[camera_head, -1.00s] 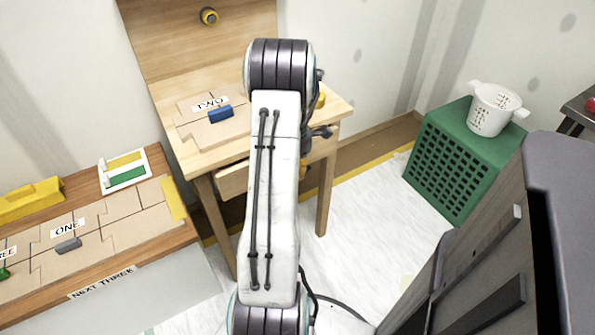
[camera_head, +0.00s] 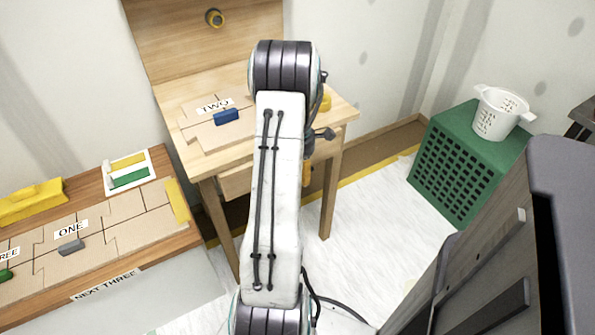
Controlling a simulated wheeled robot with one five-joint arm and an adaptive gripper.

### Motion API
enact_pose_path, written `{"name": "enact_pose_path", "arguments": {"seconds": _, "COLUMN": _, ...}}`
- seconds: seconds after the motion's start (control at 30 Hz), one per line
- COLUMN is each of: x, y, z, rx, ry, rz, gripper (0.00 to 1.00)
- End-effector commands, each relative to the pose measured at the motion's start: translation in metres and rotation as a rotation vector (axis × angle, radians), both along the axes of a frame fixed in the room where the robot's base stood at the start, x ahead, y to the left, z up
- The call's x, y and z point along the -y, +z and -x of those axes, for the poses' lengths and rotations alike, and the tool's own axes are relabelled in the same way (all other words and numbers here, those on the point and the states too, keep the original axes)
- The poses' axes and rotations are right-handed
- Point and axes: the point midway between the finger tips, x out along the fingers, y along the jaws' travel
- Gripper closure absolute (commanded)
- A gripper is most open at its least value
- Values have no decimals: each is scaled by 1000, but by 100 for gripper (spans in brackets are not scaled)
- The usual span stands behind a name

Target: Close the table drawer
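The wooden table (camera_head: 345,108) stands against the wall behind my arm. Its drawer (camera_head: 236,180) shows as a pale front under the tabletop, left of my arm. The drawer front looks nearly flush with the table frame, but my arm covers its middle, so I cannot tell whether a small gap is left. My gripper (camera_head: 308,150) is mostly hidden behind my arm, at the front of the table. Only some grey and orange parts show to the right of the arm. Its fingers cannot be made out.
On the tabletop lie a cardboard piece marked TWO with a blue handle (camera_head: 227,117) and a yellow item (camera_head: 325,102). A lower bench (camera_head: 150,245) with cardboard pieces stands left. A green crate (camera_head: 455,170) bearing a white basket (camera_head: 497,115) stands right. White sheeting covers the floor between.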

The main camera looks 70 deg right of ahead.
Motion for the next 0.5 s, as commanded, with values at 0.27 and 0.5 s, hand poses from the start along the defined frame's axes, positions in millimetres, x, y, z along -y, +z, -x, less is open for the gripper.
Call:
{"name": "enact_pose_path", "arguments": {"seconds": 0.27, "x": 1, "y": 4, "z": 0, "rx": 1, "ry": 0, "rz": 3, "gripper": 50}}
{"name": "enact_pose_path", "arguments": {"seconds": 0.5, "x": 1, "y": 34, "z": 0, "rx": 2, "ry": 0, "rz": 6, "gripper": 50}}
